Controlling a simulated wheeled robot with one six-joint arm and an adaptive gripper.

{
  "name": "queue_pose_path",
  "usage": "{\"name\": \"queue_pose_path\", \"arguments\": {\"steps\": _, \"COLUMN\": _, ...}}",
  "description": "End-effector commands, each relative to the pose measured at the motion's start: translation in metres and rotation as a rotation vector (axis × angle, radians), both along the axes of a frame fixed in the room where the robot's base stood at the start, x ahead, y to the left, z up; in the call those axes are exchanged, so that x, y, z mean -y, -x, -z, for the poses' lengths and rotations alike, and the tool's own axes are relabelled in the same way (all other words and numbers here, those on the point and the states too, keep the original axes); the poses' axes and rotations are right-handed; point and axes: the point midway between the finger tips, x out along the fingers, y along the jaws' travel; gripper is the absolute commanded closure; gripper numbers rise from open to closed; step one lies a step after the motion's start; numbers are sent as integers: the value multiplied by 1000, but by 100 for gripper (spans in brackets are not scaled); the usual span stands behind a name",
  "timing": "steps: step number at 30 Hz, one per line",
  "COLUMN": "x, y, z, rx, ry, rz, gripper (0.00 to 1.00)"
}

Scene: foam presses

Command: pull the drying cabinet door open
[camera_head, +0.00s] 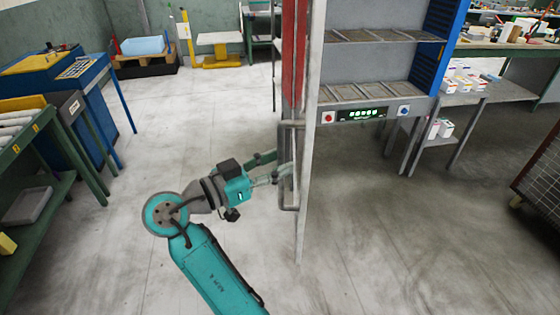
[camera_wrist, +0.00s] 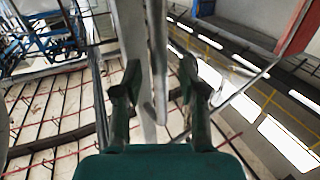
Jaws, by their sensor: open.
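The drying cabinet (camera_head: 368,62) stands at the upper middle of the head view, with its shelves exposed. Its door (camera_head: 309,130) is seen nearly edge-on, standing out from the cabinet's left side towards me. A grey bar handle (camera_head: 288,195) is on the door's left face. My gripper (camera_head: 279,166) reaches the handle from the left. In the wrist view the handle bar (camera_wrist: 157,60) runs between the two fingers of my gripper (camera_wrist: 160,75), which are apart. Whether a finger touches the bar is not clear.
A red post (camera_head: 294,60) stands behind the door. A green rack (camera_head: 40,175) and a blue machine (camera_head: 65,85) are at the left. A small side table (camera_head: 470,98) is right of the cabinet, and a dark cart (camera_head: 540,180) at the far right. The floor between is clear.

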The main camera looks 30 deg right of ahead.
Motion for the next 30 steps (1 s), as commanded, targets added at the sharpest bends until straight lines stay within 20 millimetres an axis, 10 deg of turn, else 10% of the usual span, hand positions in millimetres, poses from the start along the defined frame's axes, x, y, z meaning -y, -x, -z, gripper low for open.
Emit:
{"name": "queue_pose_path", "arguments": {"steps": 15, "x": -93, "y": 6, "z": 0, "rx": 1, "ry": -1, "rz": -2, "gripper": 59}}
{"name": "queue_pose_path", "arguments": {"steps": 30, "x": -107, "y": 8, "z": 1, "rx": 0, "ry": -1, "rz": 1, "gripper": 59}}
